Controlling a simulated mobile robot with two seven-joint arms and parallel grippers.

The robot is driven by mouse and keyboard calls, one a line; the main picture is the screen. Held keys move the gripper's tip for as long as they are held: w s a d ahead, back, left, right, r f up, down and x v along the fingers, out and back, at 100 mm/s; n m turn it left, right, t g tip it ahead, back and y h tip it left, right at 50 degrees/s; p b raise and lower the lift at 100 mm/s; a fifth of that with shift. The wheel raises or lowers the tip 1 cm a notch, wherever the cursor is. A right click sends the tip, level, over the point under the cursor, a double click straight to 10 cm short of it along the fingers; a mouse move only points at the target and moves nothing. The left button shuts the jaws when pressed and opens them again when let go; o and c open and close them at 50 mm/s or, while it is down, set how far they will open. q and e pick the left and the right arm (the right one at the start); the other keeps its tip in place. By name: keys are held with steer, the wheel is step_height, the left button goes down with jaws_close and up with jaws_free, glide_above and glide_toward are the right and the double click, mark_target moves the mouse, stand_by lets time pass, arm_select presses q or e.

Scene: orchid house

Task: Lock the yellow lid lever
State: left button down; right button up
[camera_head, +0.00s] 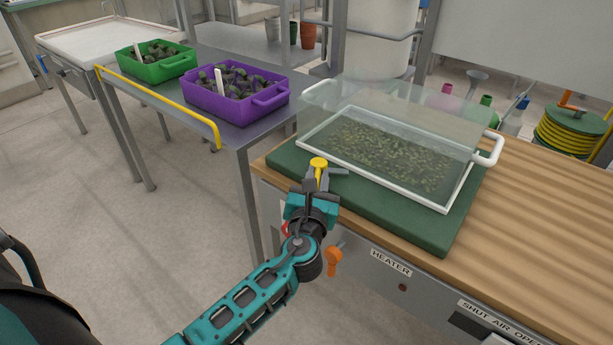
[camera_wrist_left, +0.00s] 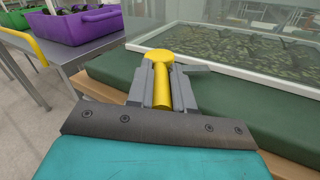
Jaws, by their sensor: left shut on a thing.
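The yellow lid lever (camera_head: 318,163) stands at the front left edge of the green base (camera_head: 375,200), in front of the clear lidded box. It has a round yellow knob, which also shows in the left wrist view (camera_wrist_left: 160,56). My left gripper (camera_head: 316,180) is shut on the lever, with its grey fingers on either side of the yellow shaft (camera_wrist_left: 162,88). The clear lid (camera_head: 400,110) lies over the white-rimmed tray of green seedlings and has a white handle (camera_head: 488,150) at its right. My right gripper is not in view.
A purple crate (camera_head: 235,105) and a green crate (camera_head: 155,68) of small dark pots stand on the metal bench, which has a yellow rail (camera_head: 165,100). An orange knob (camera_head: 334,259) is on the cabinet front beside my left arm. The wooden top (camera_head: 540,220) at right is clear.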

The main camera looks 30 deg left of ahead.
arm_select(q)
steer(key=shift+w+d+r+n+g+y, duration=0.1)
steer(key=shift+w+d+n+g+y, duration=0.1)
steer(key=shift+n+g+y, duration=0.55)
steer(key=shift+w+d+r+n+g+y, duration=0.1)
steer(key=shift+w+n+g+y, duration=0.15)
steer(key=shift+n+y, duration=0.85)
steer(key=shift+y, duration=0.45)
steer(key=c, duration=1.3)
jaws_free()
steer(key=shift+o, duration=1.3)
steer(key=shift+d+f+g, duration=0.1)
steer(key=shift+f+g, duration=0.05)
steer(key=shift+g, duration=0.15)
steer(key=shift+s, duration=0.1)
